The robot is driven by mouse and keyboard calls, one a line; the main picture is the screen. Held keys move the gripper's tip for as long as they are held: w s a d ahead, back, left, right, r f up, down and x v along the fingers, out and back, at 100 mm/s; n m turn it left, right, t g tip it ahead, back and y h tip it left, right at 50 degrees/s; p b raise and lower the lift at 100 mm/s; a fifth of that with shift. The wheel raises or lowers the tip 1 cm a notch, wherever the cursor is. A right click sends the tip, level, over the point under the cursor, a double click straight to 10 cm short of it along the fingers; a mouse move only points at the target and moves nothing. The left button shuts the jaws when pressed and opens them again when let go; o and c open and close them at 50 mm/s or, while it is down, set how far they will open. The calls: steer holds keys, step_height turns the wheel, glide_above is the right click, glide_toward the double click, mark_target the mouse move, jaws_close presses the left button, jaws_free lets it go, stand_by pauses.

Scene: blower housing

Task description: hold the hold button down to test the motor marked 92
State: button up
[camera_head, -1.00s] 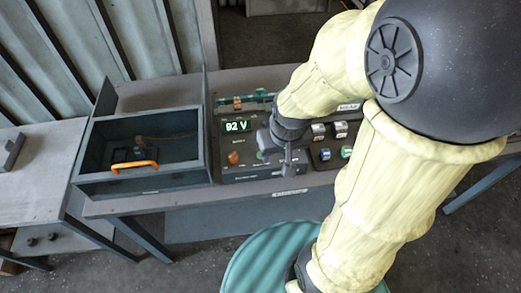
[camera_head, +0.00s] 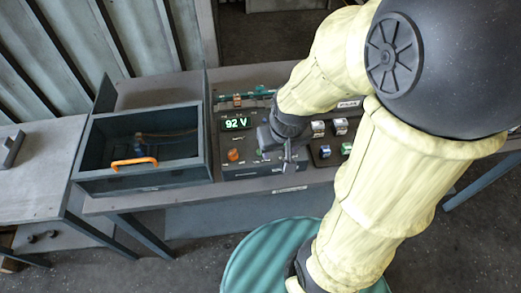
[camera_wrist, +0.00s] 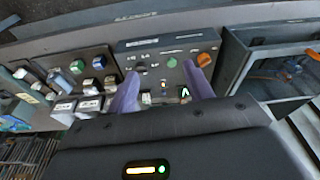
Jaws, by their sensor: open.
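The test panel (camera_head: 258,172) has a lit display (camera_head: 237,123) reading 92 V and an orange knob (camera_head: 233,155). My gripper (camera_head: 288,160) is over the panel's right part, fingers pointing down, and hides some of it. In the wrist view my gripper (camera_wrist: 160,72) has its two purple fingers apart with nothing between them. A round green button (camera_wrist: 171,62) shows beyond the fingertips, left of the orange knob (camera_wrist: 204,60). I cannot read its label or tell whether it is the hold button. No contact with a button is visible. No motor mark 92 is legible.
Right of the panel, a dark board carries several blocks with white, blue (camera_head: 324,152) and green (camera_head: 346,149) tops. An open grey bin (camera_head: 146,184) with an orange handle (camera_head: 135,162) stands left, with a cable inside. A teal round surface (camera_head: 262,262) is in front.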

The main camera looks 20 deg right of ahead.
steer(key=shift+c, duration=0.4)
jaws_close()
stand_by(1.2)
